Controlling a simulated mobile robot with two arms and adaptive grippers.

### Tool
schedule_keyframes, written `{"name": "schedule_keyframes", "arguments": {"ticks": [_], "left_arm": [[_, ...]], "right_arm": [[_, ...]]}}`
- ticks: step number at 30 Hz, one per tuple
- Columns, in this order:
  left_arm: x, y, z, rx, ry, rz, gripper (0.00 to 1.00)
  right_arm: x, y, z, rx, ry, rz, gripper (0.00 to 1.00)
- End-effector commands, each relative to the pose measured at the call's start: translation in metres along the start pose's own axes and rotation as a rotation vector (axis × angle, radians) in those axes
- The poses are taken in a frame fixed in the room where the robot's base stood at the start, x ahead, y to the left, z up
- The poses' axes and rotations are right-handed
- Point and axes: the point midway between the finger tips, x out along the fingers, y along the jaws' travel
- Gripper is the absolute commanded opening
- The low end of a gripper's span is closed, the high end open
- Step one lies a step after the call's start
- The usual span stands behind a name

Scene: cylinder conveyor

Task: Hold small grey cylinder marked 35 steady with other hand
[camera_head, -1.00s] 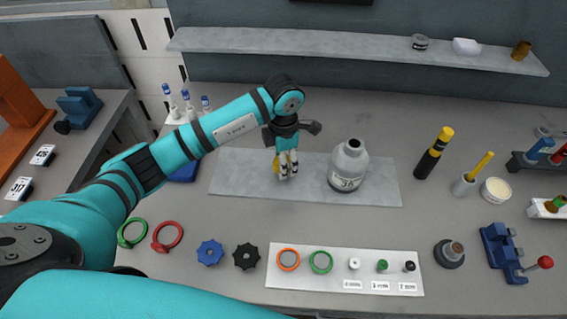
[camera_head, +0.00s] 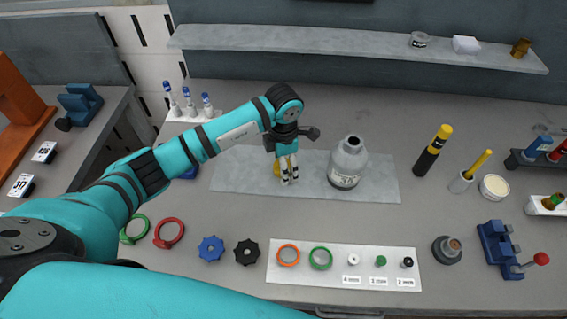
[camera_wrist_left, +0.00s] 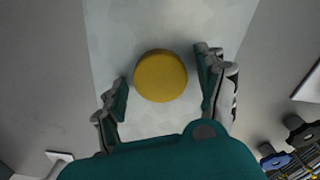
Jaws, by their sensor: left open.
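The small grey cylinder (camera_head: 348,162) stands upright on the light grey mat (camera_head: 236,172). It has a narrow dark-topped neck and a white label whose number is hard to read. My left gripper (camera_head: 288,178) is just left of it, apart from it, pointing down over the mat. In the left wrist view the left gripper (camera_wrist_left: 165,92) is open, with a finger on each side of a round yellow object (camera_wrist_left: 161,76). The yellow object (camera_head: 276,168) is mostly hidden behind the fingers in the head view. My right gripper is not in view.
A white board (camera_head: 330,281) with rings and small knobs lies in front. Blue (camera_head: 210,248) and black (camera_head: 247,252) knobs lie left of it. A black and yellow cylinder (camera_head: 430,155) stands right of the mat.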

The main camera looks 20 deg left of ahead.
Motion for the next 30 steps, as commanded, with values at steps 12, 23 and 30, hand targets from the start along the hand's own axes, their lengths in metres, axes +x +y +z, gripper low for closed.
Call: {"name": "schedule_keyframes", "arguments": {"ticks": [12, 23, 30], "left_arm": [[-0.063, 0.002, 0.001, 0.001, -0.005, 0.006, 0.73], [-0.118, 0.0, 0.0, 0.0, -0.001, 0.001, 0.73], [-0.124, 0.0, 0.0, 0.0, 0.0, 0.0, 0.73]], "right_arm": [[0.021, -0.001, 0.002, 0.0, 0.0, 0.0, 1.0], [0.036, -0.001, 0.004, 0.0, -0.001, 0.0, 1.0], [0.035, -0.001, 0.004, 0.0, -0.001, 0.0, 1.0]]}}
